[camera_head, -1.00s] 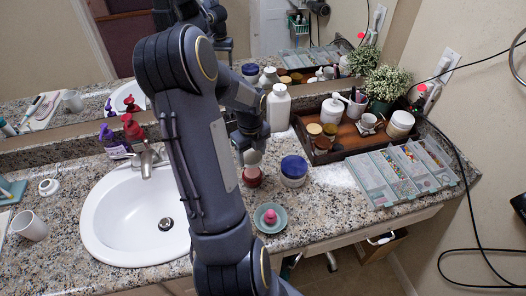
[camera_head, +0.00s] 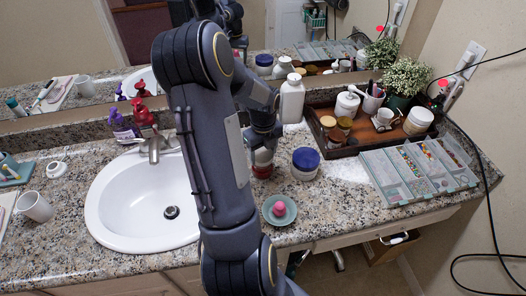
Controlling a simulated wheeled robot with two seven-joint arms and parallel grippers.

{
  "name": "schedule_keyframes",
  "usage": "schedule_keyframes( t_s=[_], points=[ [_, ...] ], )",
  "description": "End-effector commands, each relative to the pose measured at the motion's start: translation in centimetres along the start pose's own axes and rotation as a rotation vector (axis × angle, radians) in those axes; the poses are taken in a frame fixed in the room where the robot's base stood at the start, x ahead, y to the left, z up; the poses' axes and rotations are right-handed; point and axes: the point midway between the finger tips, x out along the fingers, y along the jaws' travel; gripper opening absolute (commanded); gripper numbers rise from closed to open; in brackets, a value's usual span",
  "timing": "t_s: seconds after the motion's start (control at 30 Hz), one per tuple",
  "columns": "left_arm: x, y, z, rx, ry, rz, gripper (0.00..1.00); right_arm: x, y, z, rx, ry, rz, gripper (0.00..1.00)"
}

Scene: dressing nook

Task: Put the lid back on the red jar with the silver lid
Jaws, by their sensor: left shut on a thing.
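The red jar (camera_head: 262,172) stands on the granite counter, right of the sink and left of a blue jar. The silver lid (camera_head: 263,156) is at the jar's mouth, directly over it. I cannot tell whether it rests on the rim or is held just above it. My left gripper (camera_head: 263,145) comes down from above and is shut on the lid. My left arm crosses the middle of the view and hides part of the counter just left of the jar. My right gripper is not in view.
The blue jar (camera_head: 304,163) stands close on the right. A teal saucer with a pink item (camera_head: 279,209) is in front, and a white bottle (camera_head: 291,99) behind. A dark tray (camera_head: 345,154) and divided organizer (camera_head: 393,198) are at right. The sink (camera_head: 138,213) is left.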

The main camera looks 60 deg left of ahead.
Motion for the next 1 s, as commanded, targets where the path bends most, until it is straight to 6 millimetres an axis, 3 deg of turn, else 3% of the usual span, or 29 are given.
schedule_keyframes(
  t_s=[1.0],
  points=[
    [1.7, 0.0, 0.0, 0.0, 0.0, 0.0, 0.39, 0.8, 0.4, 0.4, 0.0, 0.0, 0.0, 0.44]
  ],
)
